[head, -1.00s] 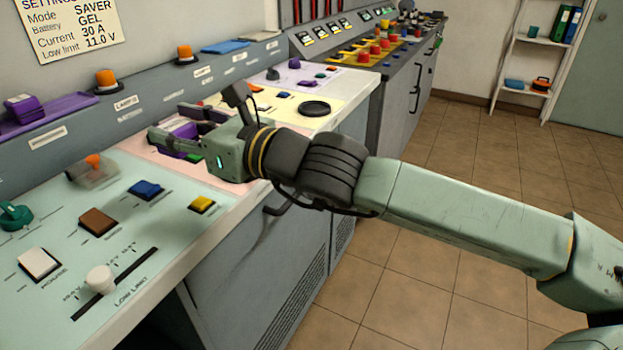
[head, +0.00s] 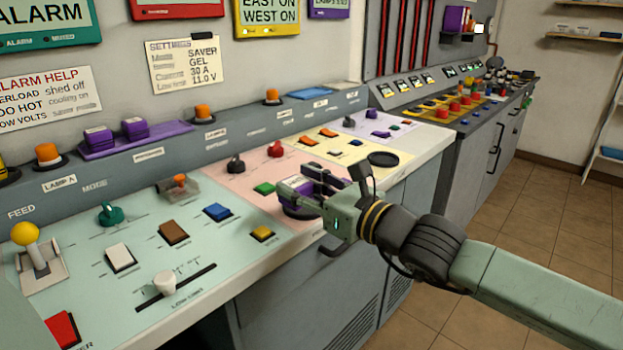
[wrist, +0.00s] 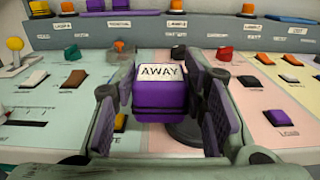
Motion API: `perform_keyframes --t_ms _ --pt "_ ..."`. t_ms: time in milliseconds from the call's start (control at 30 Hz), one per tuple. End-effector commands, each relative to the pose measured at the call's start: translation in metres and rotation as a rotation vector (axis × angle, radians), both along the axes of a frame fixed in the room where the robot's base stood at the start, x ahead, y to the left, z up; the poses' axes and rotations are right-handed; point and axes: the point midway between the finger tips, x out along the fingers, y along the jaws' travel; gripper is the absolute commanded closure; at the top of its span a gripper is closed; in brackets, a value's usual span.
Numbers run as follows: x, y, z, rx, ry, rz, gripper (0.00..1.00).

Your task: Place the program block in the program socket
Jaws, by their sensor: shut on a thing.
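The program block (wrist: 160,92) is purple with a white top reading AWAY. My gripper (wrist: 166,98) is shut on it, one finger pad on each side. In the head view the purple block (head: 301,208) shows partly behind the fingers of my gripper (head: 298,188), above the pink panel. A dark round base (wrist: 186,134) lies below and partly behind the block in the wrist view; it looks like the program socket. The block hides much of it. I cannot tell whether block and base touch.
Two other purple blocks (head: 98,138) stand on a purple tray (head: 155,135) on the rear ledge. A green button (head: 264,188), black knob (head: 236,163) and red knob (head: 275,149) are near my gripper. A black disc (head: 383,158) lies to the right.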

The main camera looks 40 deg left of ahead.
Motion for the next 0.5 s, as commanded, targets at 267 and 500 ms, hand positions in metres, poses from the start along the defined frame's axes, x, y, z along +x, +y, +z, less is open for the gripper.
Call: perform_keyframes --t_ms 267,500 --pt "0.048 0.024 -0.004 0.000 -0.001 0.001 0.90" --pt "0.054 0.026 -0.019 0.002 0.005 0.002 0.90"
